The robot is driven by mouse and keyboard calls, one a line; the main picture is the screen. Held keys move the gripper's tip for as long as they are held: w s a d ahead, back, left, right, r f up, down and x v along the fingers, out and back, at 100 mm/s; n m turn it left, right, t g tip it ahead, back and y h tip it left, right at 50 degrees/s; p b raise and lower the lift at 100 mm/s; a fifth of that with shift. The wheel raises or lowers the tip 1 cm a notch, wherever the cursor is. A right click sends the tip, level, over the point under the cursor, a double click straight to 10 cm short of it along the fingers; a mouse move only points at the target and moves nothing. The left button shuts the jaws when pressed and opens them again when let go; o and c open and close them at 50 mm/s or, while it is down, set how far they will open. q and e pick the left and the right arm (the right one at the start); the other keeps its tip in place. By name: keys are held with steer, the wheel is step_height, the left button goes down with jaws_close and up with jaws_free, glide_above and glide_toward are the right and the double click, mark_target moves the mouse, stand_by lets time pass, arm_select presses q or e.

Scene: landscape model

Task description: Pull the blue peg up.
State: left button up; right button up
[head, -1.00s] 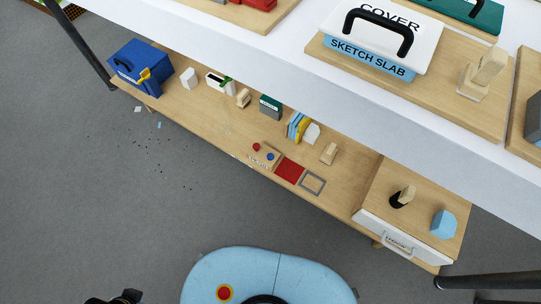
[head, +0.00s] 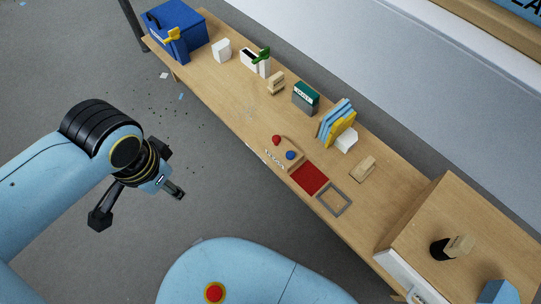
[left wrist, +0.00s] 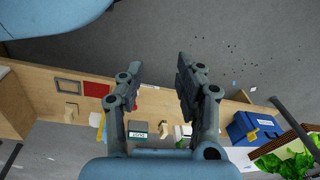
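The blue peg (head: 290,155) stands in a small wooden block (head: 297,165) near the front edge of the low wooden shelf in the head view. A red peg (head: 277,140) stands in the same block, just up and left of it. My left gripper (head: 142,206) is open and empty over the grey floor, well left of the pegs. In the left wrist view its two fingers (left wrist: 159,70) are wide apart, with nothing between them. I cannot make out the blue peg in that view; a finger covers that area. My right gripper is not in view.
A red square (head: 309,179) and a grey frame (head: 334,199) lie right of the block. Upright books (head: 335,120), a green-grey box (head: 305,98) and a wooden piece (head: 362,169) stand behind. A blue box (head: 176,32) is at the far left end. A drawer unit (head: 445,220) stands right.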

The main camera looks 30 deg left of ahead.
arm_select(q)
steer(key=w+d+b, duration=0.1)
steer(key=w+b, duration=0.2)
steer(key=w, duration=0.1)
glide_toward(290, 155)
steer(key=shift+g+h, duration=0.4)
steer(key=shift+g, duration=0.1)
steer(key=f+b, duration=0.4)
steer(key=shift+w+a+f+b, duration=0.1)
steer(key=shift+a+f+b, duration=0.1)
steer(key=shift+a+b, duration=0.2)
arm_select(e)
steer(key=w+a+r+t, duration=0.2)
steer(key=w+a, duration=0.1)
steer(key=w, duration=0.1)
arm_select(q)
step_height(290, 155, down, 3)
steer(key=shift+w+r+b, duration=0.15)
steer(key=shift+b, duration=0.8)
steer(key=shift+f+b, duration=0.45)
steer(key=shift+f, duration=0.2)
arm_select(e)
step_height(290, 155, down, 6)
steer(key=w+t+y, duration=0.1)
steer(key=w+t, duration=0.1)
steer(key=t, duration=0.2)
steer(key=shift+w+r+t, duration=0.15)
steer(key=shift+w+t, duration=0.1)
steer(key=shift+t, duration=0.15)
